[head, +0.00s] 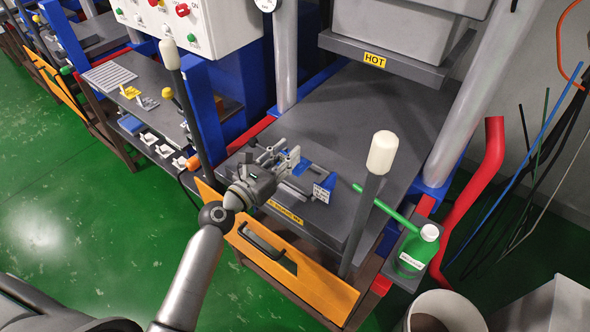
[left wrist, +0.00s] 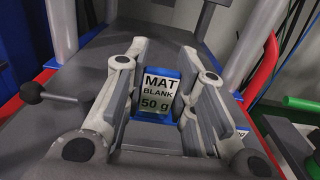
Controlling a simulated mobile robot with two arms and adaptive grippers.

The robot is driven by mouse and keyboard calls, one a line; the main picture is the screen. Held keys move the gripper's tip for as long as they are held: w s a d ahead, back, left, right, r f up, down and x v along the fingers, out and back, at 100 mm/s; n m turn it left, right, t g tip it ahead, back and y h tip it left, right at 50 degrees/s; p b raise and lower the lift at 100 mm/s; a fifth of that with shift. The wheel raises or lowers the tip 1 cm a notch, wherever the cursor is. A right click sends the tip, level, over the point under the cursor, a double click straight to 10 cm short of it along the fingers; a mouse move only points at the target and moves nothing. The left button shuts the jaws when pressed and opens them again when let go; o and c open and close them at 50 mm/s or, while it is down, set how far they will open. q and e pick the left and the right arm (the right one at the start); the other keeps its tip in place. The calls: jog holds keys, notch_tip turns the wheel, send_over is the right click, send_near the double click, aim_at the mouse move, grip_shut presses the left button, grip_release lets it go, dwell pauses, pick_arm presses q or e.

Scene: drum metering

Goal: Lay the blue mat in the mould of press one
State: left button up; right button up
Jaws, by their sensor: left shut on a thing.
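My left gripper (head: 290,158) reaches over the front of the press bed. In the left wrist view its fingers (left wrist: 160,100) are shut on the blue mat (left wrist: 190,75), whose white label reads "MAT BLANK 50 g". In the head view the mat is mostly hidden by the gripper. The press (head: 395,120) has a dark grey bed under a raised upper plate (head: 400,68) marked "HOT". Grey parts, seemingly the mould, lie under and beside the gripper and are partly hidden. I cannot tell whether the mat touches them. My right gripper is not in view.
A blue piece with a white label (head: 325,187) stands right of the gripper. An orange front panel (head: 280,255) and white-capped posts (head: 382,152) edge the bed. A green bottle (head: 417,250) stands at the right. The bed behind the gripper is clear.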

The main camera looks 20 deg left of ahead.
pick_arm(q)
jog(key=shift+w+d+f+b, duration=0.15)
jog(key=shift+w+d+f, duration=0.2)
jog(key=shift+f, duration=0.25)
jog(key=shift+w+d+f+b, duration=0.15)
jog(key=shift+w+d+f, duration=0.2)
jog(key=shift+f, duration=0.25)
jog(key=f, duration=0.1)
jog(key=f+b, duration=0.2)
jog(key=shift+w+d+f, duration=0.1)
jog(key=shift+d+f, duration=0.15)
jog(key=shift+f, duration=0.15)
jog(key=o, duration=1)
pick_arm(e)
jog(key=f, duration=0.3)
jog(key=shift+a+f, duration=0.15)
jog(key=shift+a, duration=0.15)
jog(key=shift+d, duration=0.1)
